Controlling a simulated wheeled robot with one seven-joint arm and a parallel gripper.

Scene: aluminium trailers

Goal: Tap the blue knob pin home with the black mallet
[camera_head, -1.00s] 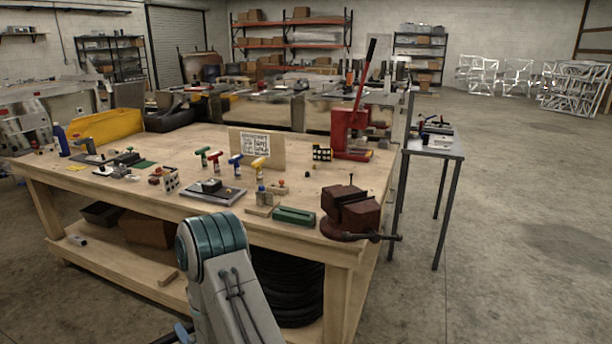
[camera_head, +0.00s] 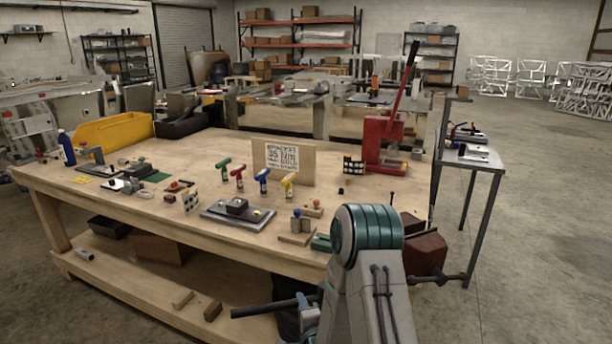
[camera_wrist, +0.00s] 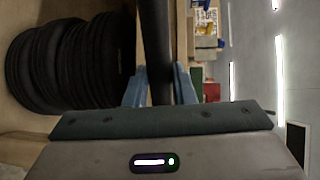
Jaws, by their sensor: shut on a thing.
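The blue knob pin (camera_head: 297,213) is small in the head view, upright at a grey block on a wooden base (camera_head: 296,239) near the bench's front edge. How deep it sits cannot be told. My gripper (camera_head: 308,308) is low in front of the bench, below its top and apart from the pin. It is shut on a dark bar, seemingly the handle of the black mallet (camera_head: 270,309). In the wrist view the bar (camera_wrist: 155,40) runs between the blue fingers of my gripper (camera_wrist: 158,78). A distinct mallet head cannot be made out.
The wooden bench (camera_head: 130,210) has a lower shelf. My arm partly hides a dark red vise (camera_head: 425,252) and a green block (camera_head: 320,243) at the front right. A grey plate (camera_head: 237,214) lies left of the pin. A red press (camera_head: 383,145) stands behind. Black tyres (camera_wrist: 70,65) are under the bench.

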